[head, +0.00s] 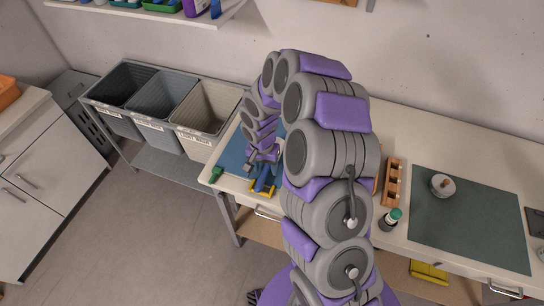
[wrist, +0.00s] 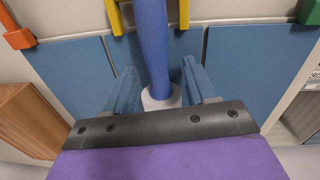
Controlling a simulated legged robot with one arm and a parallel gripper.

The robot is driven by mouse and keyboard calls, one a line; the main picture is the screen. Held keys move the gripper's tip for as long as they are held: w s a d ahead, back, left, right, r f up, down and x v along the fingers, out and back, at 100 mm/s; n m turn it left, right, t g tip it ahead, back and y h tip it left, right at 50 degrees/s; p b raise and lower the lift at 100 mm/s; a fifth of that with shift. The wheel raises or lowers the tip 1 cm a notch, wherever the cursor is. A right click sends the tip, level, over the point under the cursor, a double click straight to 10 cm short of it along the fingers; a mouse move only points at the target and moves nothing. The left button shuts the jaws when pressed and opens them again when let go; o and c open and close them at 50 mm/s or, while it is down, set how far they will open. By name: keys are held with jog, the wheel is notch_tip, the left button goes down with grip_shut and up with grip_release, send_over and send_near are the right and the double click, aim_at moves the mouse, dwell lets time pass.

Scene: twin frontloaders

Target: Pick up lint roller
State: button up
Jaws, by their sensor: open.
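In the wrist view, a blue rod (wrist: 152,40) with a pale grey round end (wrist: 161,97) runs between my fingers; it looks like the lint roller, though its full shape is hidden. My gripper (wrist: 160,72) is open, with one blue finger on each side of the rod. Gaps show between the rod and both fingers. In the head view my gripper (head: 262,166) is low over the left part of the workbench, and a blue and yellow shape (head: 263,189) shows just below it. My arm hides much of this area.
A green-ended tool (head: 216,174) lies left on the blue mat (head: 233,153). Yellow parts (wrist: 115,16) flank the rod, and an orange piece (wrist: 20,38) is at upper left. Three bins (head: 205,108) stand left of the bench. A green-capped bottle (head: 390,219) and wooden block (head: 393,182) stand right.

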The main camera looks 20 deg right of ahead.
jog(key=shift+f, duration=0.3)
jog(key=shift+c, duration=0.2)
grip_shut()
